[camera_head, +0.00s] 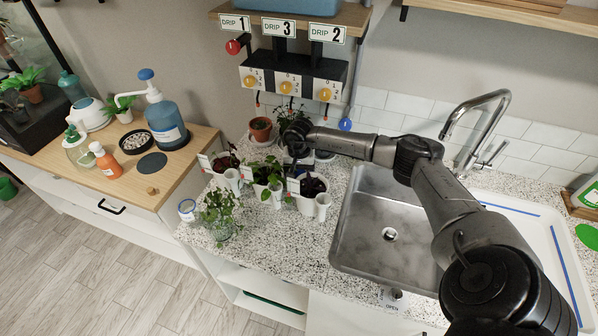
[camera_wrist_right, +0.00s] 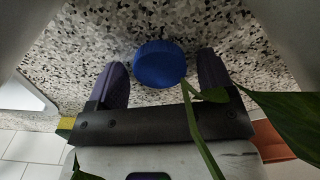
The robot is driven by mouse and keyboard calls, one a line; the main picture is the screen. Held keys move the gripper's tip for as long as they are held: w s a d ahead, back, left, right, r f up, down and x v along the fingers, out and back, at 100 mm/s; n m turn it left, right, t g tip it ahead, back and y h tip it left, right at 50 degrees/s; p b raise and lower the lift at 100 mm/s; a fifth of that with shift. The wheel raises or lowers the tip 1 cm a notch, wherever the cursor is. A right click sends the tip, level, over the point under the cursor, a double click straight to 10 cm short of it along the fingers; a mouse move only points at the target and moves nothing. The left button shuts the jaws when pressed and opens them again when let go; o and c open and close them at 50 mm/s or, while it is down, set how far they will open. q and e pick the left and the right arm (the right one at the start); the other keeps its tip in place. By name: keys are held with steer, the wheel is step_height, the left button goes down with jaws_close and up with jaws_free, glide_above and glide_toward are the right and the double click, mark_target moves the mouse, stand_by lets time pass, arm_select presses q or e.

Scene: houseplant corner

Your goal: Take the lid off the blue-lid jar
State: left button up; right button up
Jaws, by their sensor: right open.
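The round blue lid (camera_wrist_right: 160,63) shows in the right wrist view, seen against the speckled counter. My right gripper (camera_wrist_right: 163,78) is open, with one dark finger on each side of the lid and a gap to each. The jar's body under the lid cannot be made out. The blue lid is not visible there, hidden by the arm or plants. My left gripper is not in view.
Green leaves (camera_wrist_right: 285,112) hang close to the right gripper, one strip crossing its body. White pots (camera_head: 309,203) with plants crowd the counter (camera_head: 270,248). A drip station (camera_head: 290,78) hangs above. The sink (camera_head: 385,255) is at right. A small labelled jar (camera_head: 187,211) stands at the left edge.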

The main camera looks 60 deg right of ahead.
mark_target(299, 173)
steer(key=shift+r, duration=0.15)
steer(key=shift+r, duration=0.2)
step_height(299, 173, up, 12)
steer(key=shift+f, duration=0.15)
